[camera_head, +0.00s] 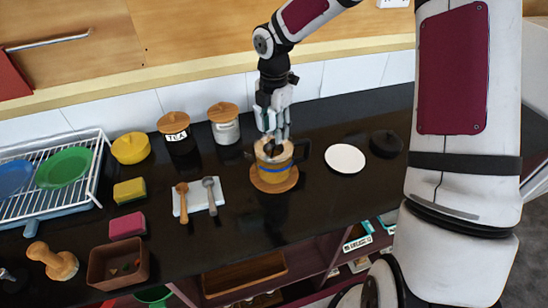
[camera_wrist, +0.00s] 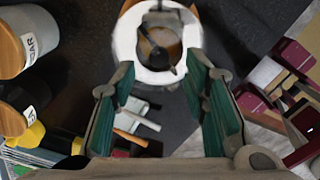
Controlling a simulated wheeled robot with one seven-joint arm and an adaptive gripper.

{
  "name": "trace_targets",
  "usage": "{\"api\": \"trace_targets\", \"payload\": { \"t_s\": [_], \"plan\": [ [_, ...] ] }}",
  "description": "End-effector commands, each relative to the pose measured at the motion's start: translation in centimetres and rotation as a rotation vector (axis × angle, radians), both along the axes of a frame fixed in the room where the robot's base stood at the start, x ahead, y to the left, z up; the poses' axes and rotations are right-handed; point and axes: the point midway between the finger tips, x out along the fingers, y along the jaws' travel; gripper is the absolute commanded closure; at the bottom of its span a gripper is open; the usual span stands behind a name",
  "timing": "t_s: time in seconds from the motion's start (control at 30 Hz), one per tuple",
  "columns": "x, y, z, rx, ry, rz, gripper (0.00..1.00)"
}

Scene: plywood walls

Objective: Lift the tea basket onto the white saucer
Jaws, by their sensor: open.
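The tea basket (camera_head: 271,150) appears to sit inside the mug's mouth. My gripper (camera_head: 273,135) points down just above the mug. In the wrist view my gripper (camera_wrist: 163,78) is open, its green-padded fingers on either side of the rim's near side, with nothing between them. The empty white saucer (camera_head: 345,158) lies to the right of the mug.
A dark lidded pot (camera_head: 386,143) stands right of the saucer. Tea (camera_head: 177,133) and sugar (camera_head: 224,124) canisters stand behind, left of the mug. A white rest with spoons (camera_head: 199,196) lies left. A dish rack (camera_head: 55,180) is far left. The counter between mug and saucer is clear.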

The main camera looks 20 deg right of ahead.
Motion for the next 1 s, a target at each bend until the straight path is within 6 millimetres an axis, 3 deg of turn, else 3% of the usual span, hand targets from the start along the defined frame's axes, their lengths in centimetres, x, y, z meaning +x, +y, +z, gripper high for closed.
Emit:
{"api": "trace_targets", "payload": {
  "t_s": [0.2, 0.5, 0.7, 1.0],
  "plan": [
    [0.0, 0.1, -2.6, 0.001, 0.0, -0.001, 0.59],
    [0.1, 0.0, -3.2, 0.0, -0.001, -0.001, 0.59],
    [0.1, 0.0, -3.2, 0.0, -0.001, -0.001, 1.0],
    [0.1, 0.0, -3.1, 0.0, -0.001, -0.001, 1.0]
  ]
}}
